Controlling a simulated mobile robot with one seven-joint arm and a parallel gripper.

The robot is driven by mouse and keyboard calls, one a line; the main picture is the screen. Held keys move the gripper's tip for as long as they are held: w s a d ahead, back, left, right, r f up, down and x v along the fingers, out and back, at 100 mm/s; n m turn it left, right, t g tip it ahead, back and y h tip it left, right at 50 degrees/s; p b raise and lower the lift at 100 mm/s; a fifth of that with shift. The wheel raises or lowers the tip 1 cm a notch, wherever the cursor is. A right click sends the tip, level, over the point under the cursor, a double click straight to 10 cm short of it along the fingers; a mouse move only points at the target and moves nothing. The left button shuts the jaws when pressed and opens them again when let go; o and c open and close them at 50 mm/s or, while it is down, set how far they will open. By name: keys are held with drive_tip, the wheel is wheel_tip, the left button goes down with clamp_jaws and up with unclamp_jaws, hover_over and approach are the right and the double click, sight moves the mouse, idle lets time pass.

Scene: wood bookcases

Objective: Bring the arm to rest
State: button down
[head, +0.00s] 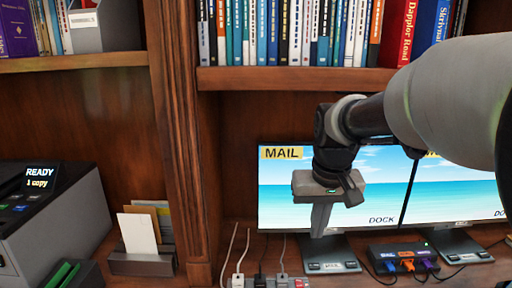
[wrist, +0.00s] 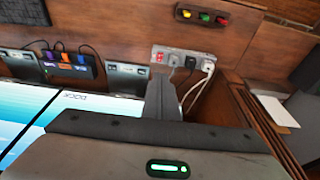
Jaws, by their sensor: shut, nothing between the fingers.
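My gripper (head: 321,219) hangs from my arm in front of the left monitor (head: 284,190) in the head view, with its fingers pointing down. The fingers look like one narrow block with no gap, and nothing is held. In the wrist view my gripper (wrist: 165,98) shows as a dark finger block beyond the rounded grey housing. The power strip (wrist: 185,64) lies past the fingertips in that view, apart from them as far as I can tell. My arm comes in from the right and hides part of both monitors.
A dock with colored plugs (head: 404,259) sits between the monitor stands. A letter holder (head: 142,262) and a printer (head: 45,215) stand at left, past a wooden upright (head: 183,130). A book-filled shelf (head: 300,80) runs above my gripper. Cables rise from the power strip.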

drive_tip(key=s+r+t, duration=0.1)
drive_tip(key=s+t, duration=0.2)
drive_tip(key=s, duration=1.4)
wheel_tip(320, 180, up, 14)
drive_tip(key=p, duration=1.3)
drive_tip(key=shift+f, duration=0.15)
drive_tip(key=shift+d, duration=0.1)
